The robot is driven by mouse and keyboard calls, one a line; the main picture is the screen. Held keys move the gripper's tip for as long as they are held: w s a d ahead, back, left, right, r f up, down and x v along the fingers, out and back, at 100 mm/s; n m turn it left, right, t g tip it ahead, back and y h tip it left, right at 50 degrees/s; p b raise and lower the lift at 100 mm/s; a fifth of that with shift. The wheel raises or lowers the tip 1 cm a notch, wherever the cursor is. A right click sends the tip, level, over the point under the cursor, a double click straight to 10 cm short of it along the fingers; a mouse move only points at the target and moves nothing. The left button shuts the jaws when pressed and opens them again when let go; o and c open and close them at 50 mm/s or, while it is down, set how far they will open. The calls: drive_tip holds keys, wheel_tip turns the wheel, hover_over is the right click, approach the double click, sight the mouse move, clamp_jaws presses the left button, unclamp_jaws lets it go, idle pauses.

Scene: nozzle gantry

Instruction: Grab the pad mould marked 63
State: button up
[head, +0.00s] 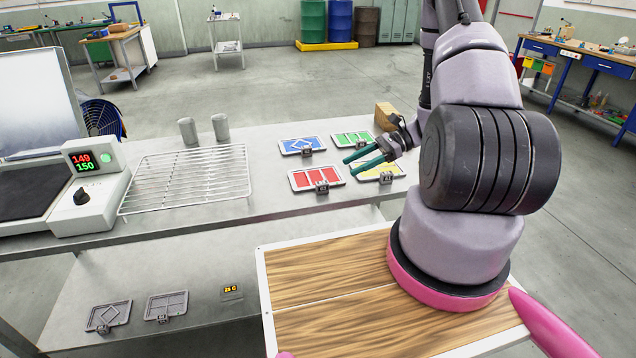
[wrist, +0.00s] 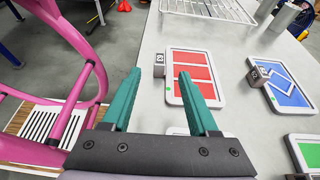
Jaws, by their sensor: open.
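The red pad mould (head: 304,180), a grey-rimmed tray with red panels, lies flat on the steel table. Its small tag (head: 322,187) appears to read 63 in the wrist view, turned sideways (wrist: 160,58). The mould (wrist: 194,66) shows there beyond my fingertips. My gripper (head: 350,165) is open and empty, with teal fingers, above the table just right of the red mould in the head view. It also shows in the wrist view (wrist: 159,75), the tag ahead of the gap between its fingertips. The right finger overlaps part of the mould's near end.
A blue mould (head: 302,144), a green mould (head: 343,138) and a yellow mould (head: 385,175), partly behind my gripper, lie close by. A wire rack (head: 190,178) and heater with display (head: 95,185) stand left. Grey moulds (head: 109,315) lie on the lower shelf.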

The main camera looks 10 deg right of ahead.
sight(322, 182)
drive_tip(key=x, duration=0.4)
drive_tip(key=shift+a+f, duration=0.1)
drive_tip(key=shift+a, duration=0.15)
drive_tip(key=shift+f+x, duration=0.15)
drive_tip(key=shift+x, duration=1.2)
drive_tip(key=shift+f+x, duration=0.15)
drive_tip(key=shift+x, duration=1.15)
drive_tip(key=shift+d, duration=0.1)
clamp_jaws()
